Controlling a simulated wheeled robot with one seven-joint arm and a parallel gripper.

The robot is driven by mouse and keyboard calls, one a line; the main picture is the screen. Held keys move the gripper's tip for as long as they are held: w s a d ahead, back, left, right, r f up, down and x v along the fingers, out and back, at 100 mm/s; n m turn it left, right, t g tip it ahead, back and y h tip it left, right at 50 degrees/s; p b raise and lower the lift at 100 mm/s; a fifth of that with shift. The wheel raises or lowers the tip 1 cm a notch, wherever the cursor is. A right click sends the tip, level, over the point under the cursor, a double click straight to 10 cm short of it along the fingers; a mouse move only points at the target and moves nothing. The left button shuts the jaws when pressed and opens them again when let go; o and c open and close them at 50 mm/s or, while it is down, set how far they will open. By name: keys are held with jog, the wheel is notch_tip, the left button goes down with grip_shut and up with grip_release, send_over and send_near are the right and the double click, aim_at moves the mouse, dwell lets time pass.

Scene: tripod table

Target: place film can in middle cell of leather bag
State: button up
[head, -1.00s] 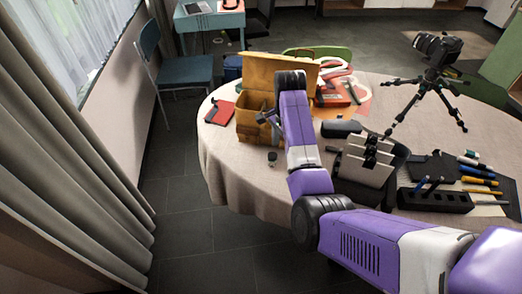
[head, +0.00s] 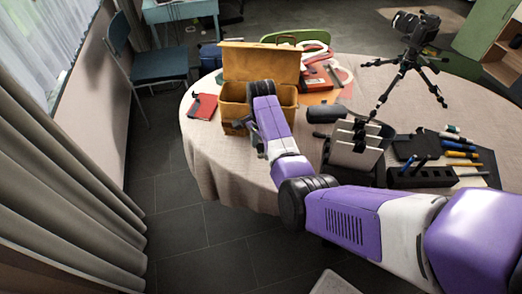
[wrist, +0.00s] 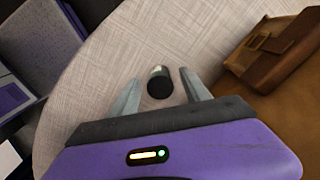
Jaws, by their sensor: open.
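The film can (wrist: 160,84), a small dark cylinder with a pale end, stands on the cloth in the wrist view. My gripper (wrist: 159,79) is open, with one finger on each side of the can and visible gaps to it. The tan leather bag (head: 234,108) stands on the table in the head view with its lid raised. Its side with a buckled strap (wrist: 272,47) shows at the right of the wrist view. My arm covers part of the bag, and I cannot make out the cells or the can in the head view.
The round table (head: 215,170) has bare cloth at its near left edge. A red notebook (head: 202,106) lies left of the bag. A holder with pale panels (head: 355,145), a black block (head: 422,177) and a camera on a tripod (head: 408,65) stand to the right.

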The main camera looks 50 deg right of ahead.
grip_shut()
jog(key=shift+r, duration=0.1)
dwell(0.3)
